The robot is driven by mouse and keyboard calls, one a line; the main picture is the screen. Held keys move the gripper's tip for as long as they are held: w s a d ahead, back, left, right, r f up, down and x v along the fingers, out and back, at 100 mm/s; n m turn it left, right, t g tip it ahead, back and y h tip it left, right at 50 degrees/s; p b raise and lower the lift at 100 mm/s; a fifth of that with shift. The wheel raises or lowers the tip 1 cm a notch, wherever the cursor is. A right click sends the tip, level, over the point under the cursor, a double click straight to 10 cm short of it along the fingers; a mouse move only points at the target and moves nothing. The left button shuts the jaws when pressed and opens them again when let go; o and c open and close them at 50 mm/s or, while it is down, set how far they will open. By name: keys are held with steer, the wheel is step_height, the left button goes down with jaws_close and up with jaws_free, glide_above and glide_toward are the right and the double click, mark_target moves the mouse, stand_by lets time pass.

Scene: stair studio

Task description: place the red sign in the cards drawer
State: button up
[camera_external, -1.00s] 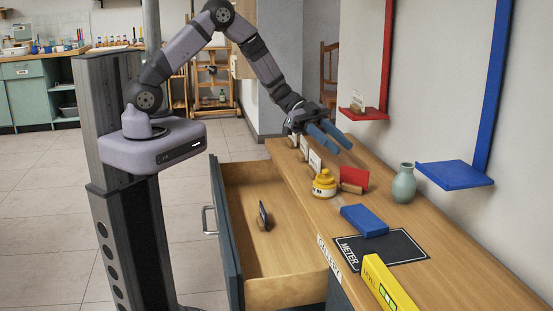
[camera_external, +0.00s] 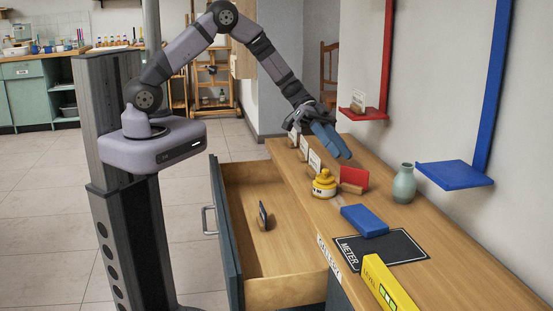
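The red sign (camera_external: 354,177) stands upright on the counter, in a small wooden holder, between the yellow pot and the green vase. My gripper (camera_external: 340,148) is above and a little left of the sign in the picture, apart from it, with its blue fingers pointing down to the right. The fingers overlap from this side, so their gap is hidden; nothing shows held between them. A drawer (camera_external: 285,290) stands open below the counter's left edge. No name is visible on this drawer.
The yellow pot (camera_external: 324,184) is close left of the red sign, and the green vase (camera_external: 404,184) is to its right. White cards (camera_external: 314,160) stand behind. A blue block (camera_external: 364,220), METER mat (camera_external: 350,250) and yellow level (camera_external: 388,286) are nearer. Most of the drawer floor is clear.

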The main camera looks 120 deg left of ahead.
mark_target(354, 180)
steer(key=shift+p+x, duration=0.55)
steer(key=shift+x, duration=2.05)
steer(key=shift+w+a+r, duration=0.1)
jaws_close()
